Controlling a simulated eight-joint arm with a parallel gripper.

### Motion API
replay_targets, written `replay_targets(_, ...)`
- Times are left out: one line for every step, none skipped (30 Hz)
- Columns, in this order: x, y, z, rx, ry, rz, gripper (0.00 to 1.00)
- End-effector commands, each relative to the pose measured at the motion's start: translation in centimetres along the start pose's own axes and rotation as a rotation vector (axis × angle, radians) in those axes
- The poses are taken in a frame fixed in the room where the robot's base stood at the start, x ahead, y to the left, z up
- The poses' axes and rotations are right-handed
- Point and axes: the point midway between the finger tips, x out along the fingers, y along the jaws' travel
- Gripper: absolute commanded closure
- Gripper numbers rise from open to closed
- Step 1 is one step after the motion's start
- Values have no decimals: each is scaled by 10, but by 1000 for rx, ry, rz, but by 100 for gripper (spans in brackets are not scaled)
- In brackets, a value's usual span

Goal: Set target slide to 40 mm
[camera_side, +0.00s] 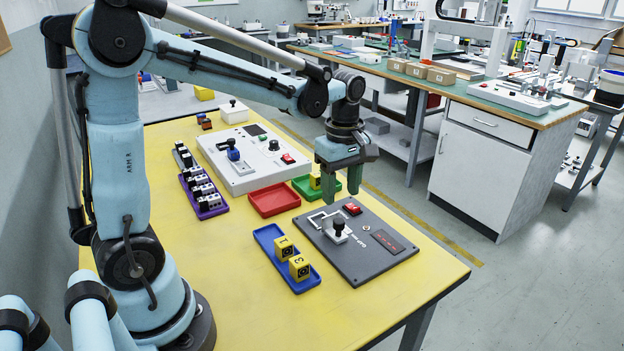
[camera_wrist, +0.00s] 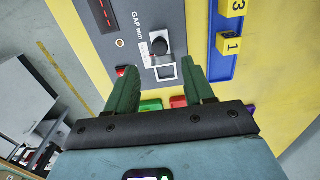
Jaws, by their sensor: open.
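A dark grey panel (camera_side: 360,273) marked "GAP mm" lies on the yellow table. It carries a slide with a black knob (camera_side: 338,226) on a pale carriage, and a red-digit display (camera_side: 383,241) too small to read. In the wrist view the knob (camera_wrist: 160,44) sits just beyond the fingertips, beside a white-framed slot (camera_wrist: 165,72). My gripper (camera_side: 341,198) is open and empty, pointing down above the panel's far end, apart from the knob. Its two green fingers also show in the wrist view (camera_wrist: 158,67).
A red switch (camera_side: 352,209) sits on the panel near my fingers. A blue tray (camera_side: 306,284) with yellow numbered blocks is left of the panel. Red (camera_side: 273,199) and green (camera_side: 303,187) trays and a white control panel (camera_side: 240,182) lie behind. The near right table is clear.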

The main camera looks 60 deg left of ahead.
Motion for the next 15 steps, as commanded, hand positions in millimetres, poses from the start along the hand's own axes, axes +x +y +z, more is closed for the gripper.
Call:
replay_targets(9,1,0,1,0,0,47)
replay_targets(14,1,0,1,0,0,47)
replay_targets(20,1,0,1,0,1,47)
replay_targets(24,0,0,1,0,1,47)
replay_targets(29,0,0,1,0,1,47)
replay_targets(35,1,0,1,0,1,47)
replay_targets(40,1,0,1,0,1,47)
replay_targets(44,0,0,1,0,1,47)
replay_targets(49,0,0,1,0,1,47)
replay_targets(52,0,0,2,0,1,47)
replay_targets(56,0,0,2,0,1,47)
replay_targets(60,1,0,2,0,1,47)
replay_targets(62,1,0,2,0,1,47)
replay_targets(64,1,0,2,0,1,47)
replay_targets(67,0,0,2,0,1,47)
